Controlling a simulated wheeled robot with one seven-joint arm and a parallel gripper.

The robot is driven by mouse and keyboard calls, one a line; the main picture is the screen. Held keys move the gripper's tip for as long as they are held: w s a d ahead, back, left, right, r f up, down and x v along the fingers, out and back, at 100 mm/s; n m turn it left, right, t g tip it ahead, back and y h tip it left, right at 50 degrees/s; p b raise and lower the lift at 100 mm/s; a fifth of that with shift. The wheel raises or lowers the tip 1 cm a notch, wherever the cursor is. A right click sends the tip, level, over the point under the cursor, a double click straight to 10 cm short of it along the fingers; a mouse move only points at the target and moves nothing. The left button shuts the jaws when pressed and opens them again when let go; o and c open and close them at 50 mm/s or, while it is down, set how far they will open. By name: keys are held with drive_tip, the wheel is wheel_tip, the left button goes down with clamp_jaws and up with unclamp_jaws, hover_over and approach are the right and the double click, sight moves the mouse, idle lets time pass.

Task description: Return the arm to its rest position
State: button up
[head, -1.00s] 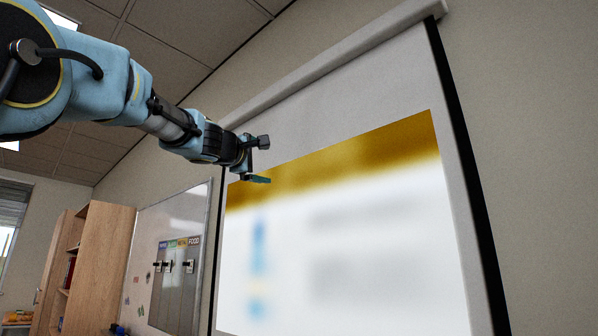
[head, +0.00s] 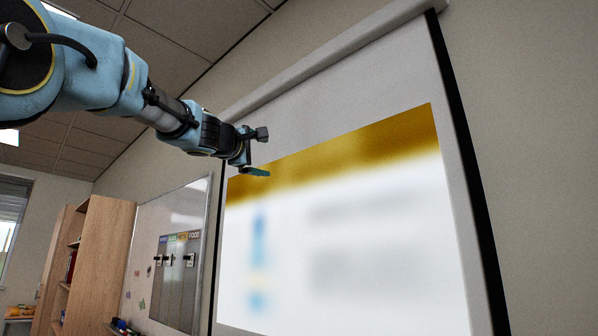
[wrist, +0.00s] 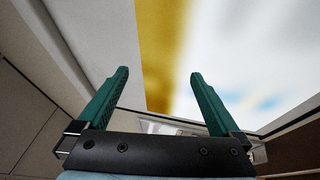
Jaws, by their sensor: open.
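My gripper (head: 258,153) is at the end of my blue arm, which reaches in from the upper left of the head view. It is raised in front of the projection screen's left edge. In the wrist view my gripper (wrist: 158,88) shows two green fingers set wide apart, with nothing between them. The projection screen (head: 350,225) hangs on the wall and shows a blurred picture with a gold band at its top. Its gold band also shows beyond the fingers in the wrist view (wrist: 158,40).
A whiteboard (head: 185,205) with a grey panel of labelled columns (head: 178,275) hangs left of the screen. A wooden bookcase (head: 100,255) stands farther left, near a window (head: 10,225). Small coloured things (head: 122,326) lie at the whiteboard's bottom. The space around my gripper looks clear.

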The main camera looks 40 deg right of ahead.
drive_tip(key=b+v, duration=0.3)
drive_tip(key=v, duration=0.6)
